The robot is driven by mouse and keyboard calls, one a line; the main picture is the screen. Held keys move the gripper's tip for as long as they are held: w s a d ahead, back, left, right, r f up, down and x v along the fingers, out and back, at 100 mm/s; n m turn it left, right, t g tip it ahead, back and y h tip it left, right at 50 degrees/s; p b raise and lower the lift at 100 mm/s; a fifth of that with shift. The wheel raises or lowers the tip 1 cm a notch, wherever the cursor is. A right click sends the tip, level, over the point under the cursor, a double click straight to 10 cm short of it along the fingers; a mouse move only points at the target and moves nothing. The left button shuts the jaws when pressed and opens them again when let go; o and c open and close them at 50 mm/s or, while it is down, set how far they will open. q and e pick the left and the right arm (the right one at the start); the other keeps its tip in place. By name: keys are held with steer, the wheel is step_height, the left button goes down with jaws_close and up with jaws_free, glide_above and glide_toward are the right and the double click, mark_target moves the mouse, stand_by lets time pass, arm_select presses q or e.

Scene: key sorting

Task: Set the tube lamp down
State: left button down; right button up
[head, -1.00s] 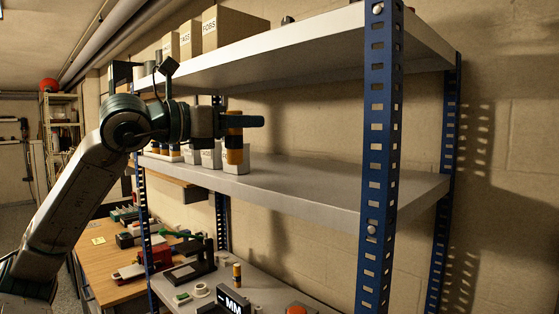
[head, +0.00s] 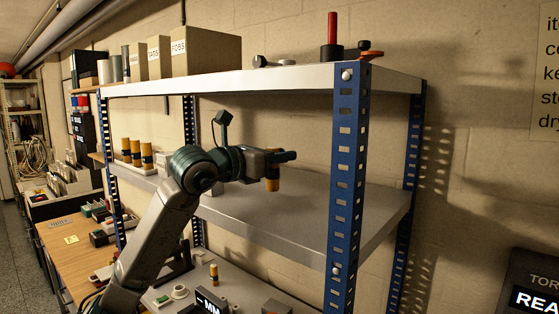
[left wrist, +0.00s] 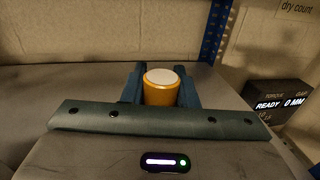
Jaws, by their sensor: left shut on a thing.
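The tube lamp is an orange and dark cylinder (head: 272,184), held upright. My left gripper (head: 280,157) is shut on it, over the middle shelf (head: 305,205). In the left wrist view the orange lamp (left wrist: 161,93) with its pale round top stands between the two fingers of my left gripper (left wrist: 161,82). I cannot tell whether the lamp's lower end touches the shelf. My right gripper is not in view.
Several similar orange and dark tubes (head: 136,152) stand at the shelf's left end. A blue post (head: 347,195) rises at the front right corner. The shelf right of my gripper is clear. Boxes (head: 205,52) stand on the top shelf. A READY display (left wrist: 279,104) shows at right.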

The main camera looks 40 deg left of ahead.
arm_select(q)
steer(key=shift+f+p, duration=0.7)
steer(key=shift+f, duration=1.05)
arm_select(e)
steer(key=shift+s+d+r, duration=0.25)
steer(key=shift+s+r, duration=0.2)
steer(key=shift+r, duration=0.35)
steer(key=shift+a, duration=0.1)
arm_select(q)
steer(key=shift+f, duration=0.2)
steer(key=c, duration=1.1)
jaws_free()
steer(key=shift+c, duration=0.2)
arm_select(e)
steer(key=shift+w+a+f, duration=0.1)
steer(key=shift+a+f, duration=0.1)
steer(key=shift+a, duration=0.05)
arm_select(q)
steer(key=shift+r, duration=0.2)
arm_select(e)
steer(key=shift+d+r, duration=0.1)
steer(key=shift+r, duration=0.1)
